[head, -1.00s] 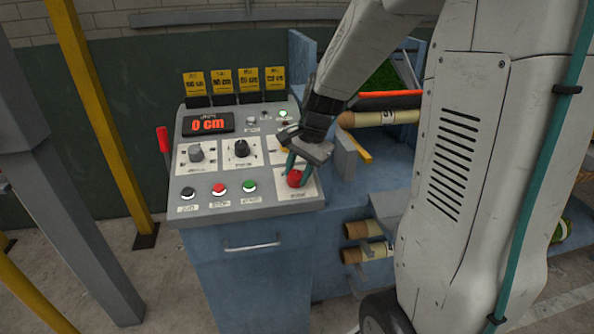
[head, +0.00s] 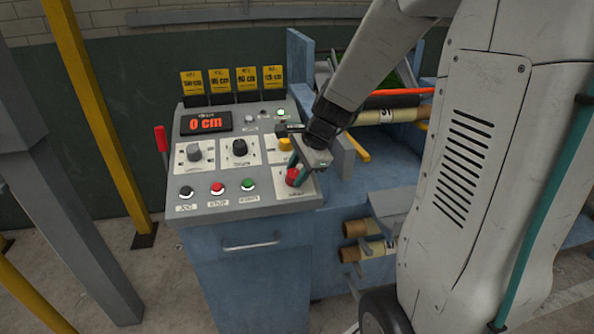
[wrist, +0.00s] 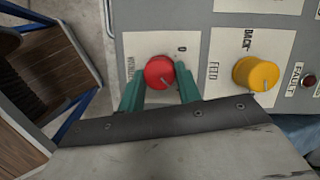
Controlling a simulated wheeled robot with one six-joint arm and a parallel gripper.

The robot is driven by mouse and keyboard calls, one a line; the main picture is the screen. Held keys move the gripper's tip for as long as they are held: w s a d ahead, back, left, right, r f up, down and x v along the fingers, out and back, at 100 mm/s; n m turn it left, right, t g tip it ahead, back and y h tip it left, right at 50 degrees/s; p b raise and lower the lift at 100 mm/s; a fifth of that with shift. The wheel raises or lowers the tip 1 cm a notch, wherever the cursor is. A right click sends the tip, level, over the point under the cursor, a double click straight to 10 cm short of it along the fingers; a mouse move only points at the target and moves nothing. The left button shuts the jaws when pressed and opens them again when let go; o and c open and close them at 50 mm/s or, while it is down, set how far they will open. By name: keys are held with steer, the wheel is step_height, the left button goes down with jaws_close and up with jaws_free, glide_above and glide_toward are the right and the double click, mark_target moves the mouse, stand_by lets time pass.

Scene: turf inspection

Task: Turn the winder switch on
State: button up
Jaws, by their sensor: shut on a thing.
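The winder switch is a round red knob (head: 292,177) at the lower right of the grey control panel (head: 235,207). In the wrist view the red knob (wrist: 159,72) sits on a white plate with a partly hidden label on its left and a "0" at its upper right. A pale mark shows on its face, pointing roughly towards the right. My gripper (head: 297,170) is at the panel, with its green fingers on either side of the knob. In the wrist view my gripper (wrist: 159,84) is shut on it; the fingers partly cover the plate.
A yellow knob (wrist: 256,74) marked for feed sits close to the right in the wrist view. Black, red and green buttons (head: 217,188) line the panel's front. A display (head: 206,122) reads 0 cm. Cardboard rolls (head: 355,228) lie right of the cabinet.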

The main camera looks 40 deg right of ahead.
stand_by(0.3)
steer(key=o, duration=1)
steer(key=shift+c, duration=0.2)
steer(key=v, duration=0.8)
steer(key=shift+w, duration=0.1)
steer(key=s+a+r+n+g, duration=0.1)
steer(key=s+a+n, duration=0.3)
steer(key=s+n, duration=0.2)
steer(key=s+a+r+n+g+h, duration=0.1)
steer(key=s+a+n, duration=0.2)
steer(key=s+n, duration=0.4)
steer(key=s+a+r+n+g+h, duration=0.1)
steer(key=s+a+n, duration=0.3)
steer(key=s+n, duration=0.2)
steer(key=shift+s+a+r, duration=0.3)
steer(key=shift+s+r, duration=0.05)
steer(key=shift+s, duration=0.4)
